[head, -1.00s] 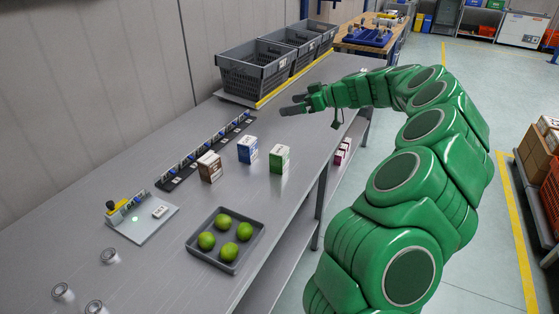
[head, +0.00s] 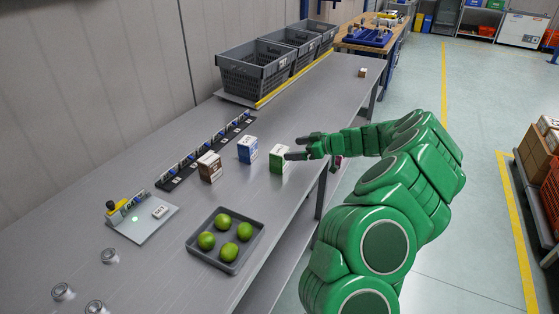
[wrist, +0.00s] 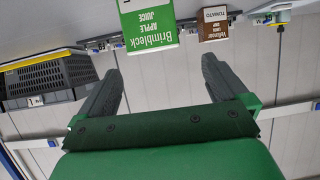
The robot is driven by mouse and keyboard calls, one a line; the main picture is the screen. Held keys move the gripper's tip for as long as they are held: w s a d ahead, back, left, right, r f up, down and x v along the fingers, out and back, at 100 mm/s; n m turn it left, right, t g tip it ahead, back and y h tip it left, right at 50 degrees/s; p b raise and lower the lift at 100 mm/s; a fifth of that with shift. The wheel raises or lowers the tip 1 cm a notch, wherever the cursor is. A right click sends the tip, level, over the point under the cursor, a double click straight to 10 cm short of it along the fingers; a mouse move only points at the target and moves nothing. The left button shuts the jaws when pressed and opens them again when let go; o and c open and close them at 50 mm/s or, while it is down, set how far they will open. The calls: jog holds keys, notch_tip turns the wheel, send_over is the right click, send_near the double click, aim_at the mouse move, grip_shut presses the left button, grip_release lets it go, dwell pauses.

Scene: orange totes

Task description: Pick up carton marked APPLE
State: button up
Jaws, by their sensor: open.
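The carton marked APPLE is green and white (head: 279,159) and stands upright on the grey table. In the wrist view its green face (wrist: 150,32) reads "Brimbleck APPLE JUICE", upside down. My gripper (head: 297,147) is open, just right of the carton in the head view. In the wrist view the two dark fingers (wrist: 160,78) are spread apart with nothing between them, and the carton lies beyond their tips. I cannot tell the exact gap between fingertips and carton.
A blue and white carton (head: 247,150) and a brown TOMATO carton (head: 209,167) stand to the left. A tray (head: 190,244) of several green fruits sits in front. Grey crates (head: 252,77) line the back; a small box (head: 362,72) stands far right.

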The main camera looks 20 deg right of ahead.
aim_at(279, 154)
notch_tip(279, 154, down, 3)
jog(key=shift+r, duration=0.15)
jog(key=shift+x, duration=1.2)
jog(key=shift+w+d+x, duration=0.1)
jog(key=shift+w+x, duration=0.05)
jog(key=shift+x, duration=1.2)
jog(key=shift+w+d+x, duration=0.1)
jog(key=shift+w+x, duration=0.05)
jog(key=shift+x, duration=1.2)
jog(key=shift+r, duration=0.15)
jog(key=c, duration=1.1)
jog(key=shift+c, duration=0.3)
jog(key=shift+r, duration=0.15)
